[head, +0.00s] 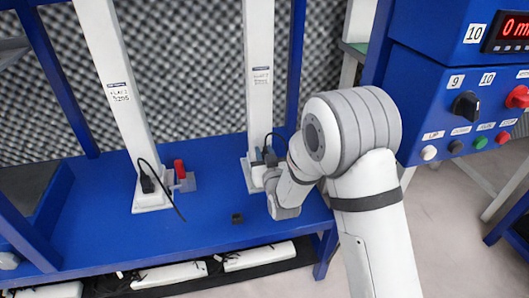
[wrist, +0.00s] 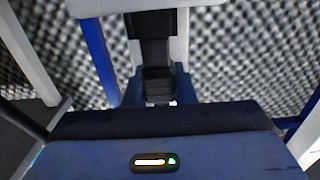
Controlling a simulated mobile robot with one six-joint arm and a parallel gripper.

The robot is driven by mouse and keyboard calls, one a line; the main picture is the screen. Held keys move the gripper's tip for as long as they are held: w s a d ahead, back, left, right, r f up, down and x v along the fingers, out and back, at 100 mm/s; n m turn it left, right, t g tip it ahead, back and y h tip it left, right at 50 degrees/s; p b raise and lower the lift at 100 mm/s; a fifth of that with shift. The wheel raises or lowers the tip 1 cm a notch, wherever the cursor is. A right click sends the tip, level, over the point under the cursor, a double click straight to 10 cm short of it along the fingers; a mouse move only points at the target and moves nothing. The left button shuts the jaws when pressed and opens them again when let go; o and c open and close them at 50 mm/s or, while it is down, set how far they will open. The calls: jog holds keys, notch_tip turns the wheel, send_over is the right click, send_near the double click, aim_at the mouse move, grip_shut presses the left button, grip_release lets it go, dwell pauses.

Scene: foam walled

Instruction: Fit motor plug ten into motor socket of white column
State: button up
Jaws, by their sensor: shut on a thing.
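In the wrist view a black plug (wrist: 158,88) sits between the blue fingers of my gripper (wrist: 158,92), which is shut on it. Beyond it a wider black part (wrist: 150,28) lies in line, against a white surface at the top; I cannot tell whether this is the socket or how far the plug is in. In the head view the right white column (head: 259,75) stands on a white foot. My wrist is beside that foot, and dark parts with a black cable (head: 285,142) show there. My arm hides most of the gripper and the socket.
A left white column (head: 113,70) has a black plug (head: 147,184) with a loose cable and a red part (head: 180,169) at its foot. A blue control panel (head: 460,100) stands at right.

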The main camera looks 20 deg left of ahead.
jog(key=shift+f, duration=0.75)
jog(key=o, duration=1)
jog(key=shift+o, duration=0.2)
jog(key=p+v, duration=0.2)
jog(key=v, duration=0.6)
jog(key=shift+a, duration=0.1)
